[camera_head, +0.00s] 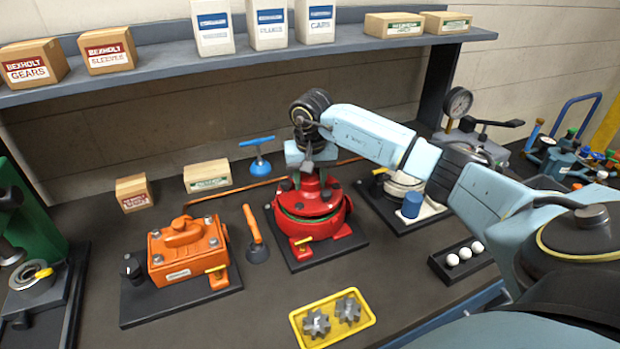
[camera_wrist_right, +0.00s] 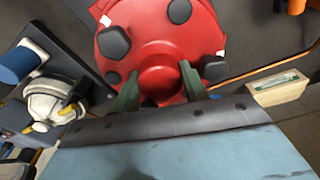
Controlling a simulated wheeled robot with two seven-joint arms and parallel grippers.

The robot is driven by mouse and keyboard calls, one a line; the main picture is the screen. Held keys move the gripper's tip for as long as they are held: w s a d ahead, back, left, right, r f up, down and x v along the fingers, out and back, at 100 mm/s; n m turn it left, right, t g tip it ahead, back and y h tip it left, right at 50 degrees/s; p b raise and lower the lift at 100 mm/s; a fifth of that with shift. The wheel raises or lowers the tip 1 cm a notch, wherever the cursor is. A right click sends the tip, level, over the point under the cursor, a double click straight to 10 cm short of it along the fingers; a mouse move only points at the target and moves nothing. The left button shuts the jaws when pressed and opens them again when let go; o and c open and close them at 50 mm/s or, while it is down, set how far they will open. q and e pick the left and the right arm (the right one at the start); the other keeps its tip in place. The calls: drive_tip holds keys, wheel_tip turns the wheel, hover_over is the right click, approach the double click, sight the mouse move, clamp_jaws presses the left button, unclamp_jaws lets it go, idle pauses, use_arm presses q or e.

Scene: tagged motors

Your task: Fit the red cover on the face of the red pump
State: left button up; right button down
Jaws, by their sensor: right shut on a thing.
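The red pump (camera_head: 322,232) stands on a dark base plate in the middle of the bench in the head view. My right gripper (camera_head: 308,178) reaches down over it from above. In the right wrist view the fingers (camera_wrist_right: 158,85) are shut on the central hub of the red cover (camera_wrist_right: 150,40), a round red disc with black lugs around its rim. In the head view the cover (camera_head: 303,191) is at the top of the pump, partly hidden by the gripper. I cannot tell whether it is fully seated. My left gripper is out of view.
An orange pump (camera_head: 180,250) stands to the left, with an orange-handled plunger (camera_head: 253,228) beside it. A yellow tray (camera_head: 302,325) of gears is in front. A white pump (camera_head: 402,188) and a tray of white balls (camera_head: 442,270) are to the right. A shelf (camera_head: 160,70) runs behind.

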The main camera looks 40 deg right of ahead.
drive_tip(key=shift+f+b, duration=0.85)
drive_tip(key=shift+f, duration=0.2)
drive_tip(key=c, duration=0.8)
unclamp_jaws()
drive_tip(key=shift+c, duration=0.2)
drive_tip(key=shift+o, duration=0.8)
drive_tip(key=shift+s+f, duration=0.1)
drive_tip(key=shift+f, duration=0.1)
drive_tip(key=shift+r+p, duration=1.95)
drive_tip(key=shift+r, duration=1.2)
wheel_tip(320, 180, up, 13)
drive_tip(key=s+b, duration=0.1)
drive_tip(key=shift+s+a+r, duration=0.15)
drive_tip(key=shift+a, duration=0.3)
